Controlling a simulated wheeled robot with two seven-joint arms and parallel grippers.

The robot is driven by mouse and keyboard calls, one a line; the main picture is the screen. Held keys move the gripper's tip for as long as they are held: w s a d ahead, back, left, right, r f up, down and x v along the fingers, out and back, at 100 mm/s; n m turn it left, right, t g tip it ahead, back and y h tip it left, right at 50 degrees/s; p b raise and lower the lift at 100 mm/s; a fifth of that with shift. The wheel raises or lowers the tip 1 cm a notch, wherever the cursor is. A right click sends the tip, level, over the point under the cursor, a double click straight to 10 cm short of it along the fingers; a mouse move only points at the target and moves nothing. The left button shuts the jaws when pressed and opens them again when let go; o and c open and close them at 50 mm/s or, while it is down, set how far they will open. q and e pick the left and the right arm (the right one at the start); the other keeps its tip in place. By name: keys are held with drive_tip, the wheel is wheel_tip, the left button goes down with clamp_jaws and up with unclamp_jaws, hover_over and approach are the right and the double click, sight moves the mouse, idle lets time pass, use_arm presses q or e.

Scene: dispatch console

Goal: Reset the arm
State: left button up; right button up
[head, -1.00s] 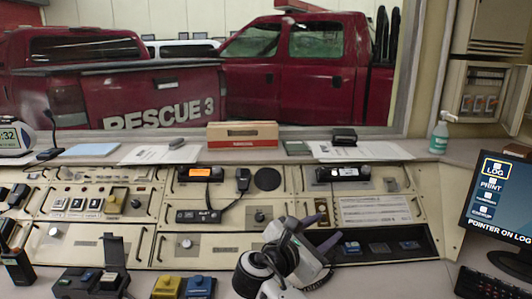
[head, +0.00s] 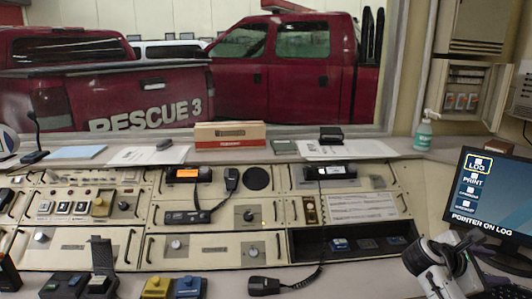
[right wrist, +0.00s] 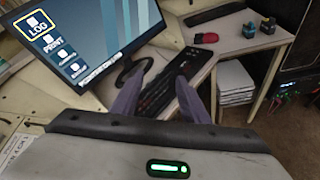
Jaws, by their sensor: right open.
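My right gripper (right wrist: 158,84) shows in the right wrist view with its two grey-purple fingers apart and nothing between them. Beyond the fingers are a black keyboard (right wrist: 155,102) and the desk. In the head view my white right arm comes in at the lower right, and the right gripper (head: 468,243) is in front of the monitor's lower left side; its fingertips are hard to make out there. The monitor (head: 487,195) reads LOG and PRINT, with LOG boxed. My left gripper is not in view.
The console holds a handheld microphone (head: 232,179), and another microphone (head: 265,286) lies at its front edge. A red mouse (right wrist: 207,38) lies on the desk.

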drive_tip(key=w+a+f+m+t+y, duration=0.1)
drive_tip(key=w+a+m+t+y, duration=0.25)
drive_tip(key=w, duration=0.35)
drive_tip(key=w+a+m+t+y, duration=0.2)
drive_tip(key=w+a+t+y, duration=0.1)
drive_tip(key=w+t, duration=0.3)
drive_tip(key=w+a+r+m+t+y, duration=0.5)
drive_tip(key=w+a+r+m+y, duration=0.15)
drive_tip(key=a, duration=0.35)
drive_tip(key=s+a+f+g+y, duration=0.1)
drive_tip(key=s+a+f, duration=0.3)
drive_tip(key=s+f, duration=0.3)
drive_tip(key=s+a+f+g, duration=0.2)
drive_tip(key=s+a+f, duration=0.25)
drive_tip(key=f, duration=0.45)
drive_tip(key=s+a+f+g+y, duration=0.1)
drive_tip(key=s+a+f, duration=0.2)
drive_tip(key=s+f, duration=0.45)
drive_tip(key=s+a+f+g, duration=0.2)
drive_tip(key=s+a+f, duration=0.2)
drive_tip(key=s, duration=0.9)
drive_tip(key=s+a+f+g+y, duration=0.1)
drive_tip(key=s+a+f, duration=0.4)
drive_tip(key=s, duration=0.8)
wheel_tip(320, 180, down, 2)
drive_tip(key=shift+f+g, duration=0.1)
drive_tip(key=shift+g, duration=0.35)
